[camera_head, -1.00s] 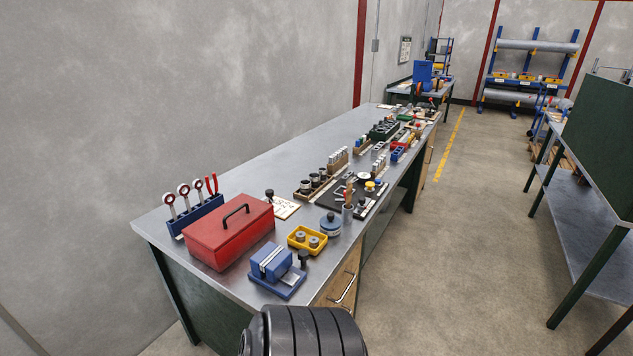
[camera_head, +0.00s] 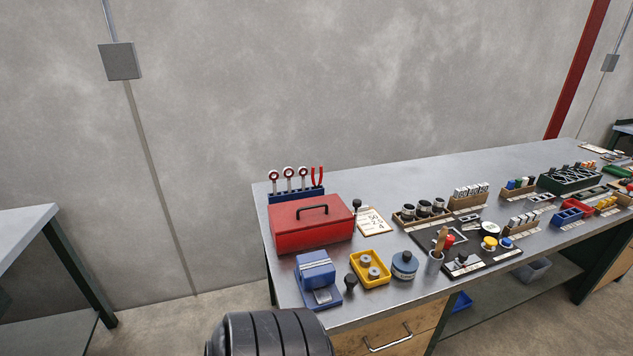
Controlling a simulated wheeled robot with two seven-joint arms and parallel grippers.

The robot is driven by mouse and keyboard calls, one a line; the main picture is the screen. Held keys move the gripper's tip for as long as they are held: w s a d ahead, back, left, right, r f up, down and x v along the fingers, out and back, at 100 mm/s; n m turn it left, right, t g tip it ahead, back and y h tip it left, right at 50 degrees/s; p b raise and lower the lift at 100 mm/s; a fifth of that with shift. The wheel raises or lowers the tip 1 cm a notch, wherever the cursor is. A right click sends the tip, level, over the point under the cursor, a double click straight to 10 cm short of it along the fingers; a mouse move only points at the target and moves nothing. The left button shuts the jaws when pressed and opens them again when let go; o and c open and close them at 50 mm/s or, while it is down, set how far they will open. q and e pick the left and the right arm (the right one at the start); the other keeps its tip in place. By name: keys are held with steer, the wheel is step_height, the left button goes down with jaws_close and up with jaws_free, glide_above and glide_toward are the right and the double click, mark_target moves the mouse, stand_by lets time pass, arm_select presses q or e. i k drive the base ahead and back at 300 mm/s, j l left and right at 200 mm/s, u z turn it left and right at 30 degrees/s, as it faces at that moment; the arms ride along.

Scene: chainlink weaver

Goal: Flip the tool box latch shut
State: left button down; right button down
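The red tool box (camera_head: 310,231) sits near the left end of the metal workbench (camera_head: 470,180), with its lid down and a black handle (camera_head: 312,212) on top. Its latch is too small to make out in this view. A black ribbed part of my own arm shows at the bottom edge. Neither gripper's fingers are in view.
A blue vise (camera_head: 317,274), a yellow tray (camera_head: 369,268) and a blue round container (camera_head: 405,264) stand in front of the tool box. A blue rack of tools (camera_head: 296,194) is behind it. A second table (camera_head: 30,228) stands at the left, with open floor between.

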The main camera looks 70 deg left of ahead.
mark_target(357, 203)
steer(key=i+u, duration=0.25)
steer(key=u, duration=0.2)
steer(key=i+l+u, duration=0.2)
steer(key=u, duration=0.3)
steer(key=i+l+u, duration=0.25)
steer(key=u, duration=0.2)
steer(key=i+l+u, duration=0.2)
steer(key=u, duration=0.25)
steer(key=i+l+u, duration=0.1)
steer(key=l+u, duration=0.7)
steer(key=u, duration=0.15)
steer(key=l+u, duration=0.35)
steer(key=l, duration=0.35)
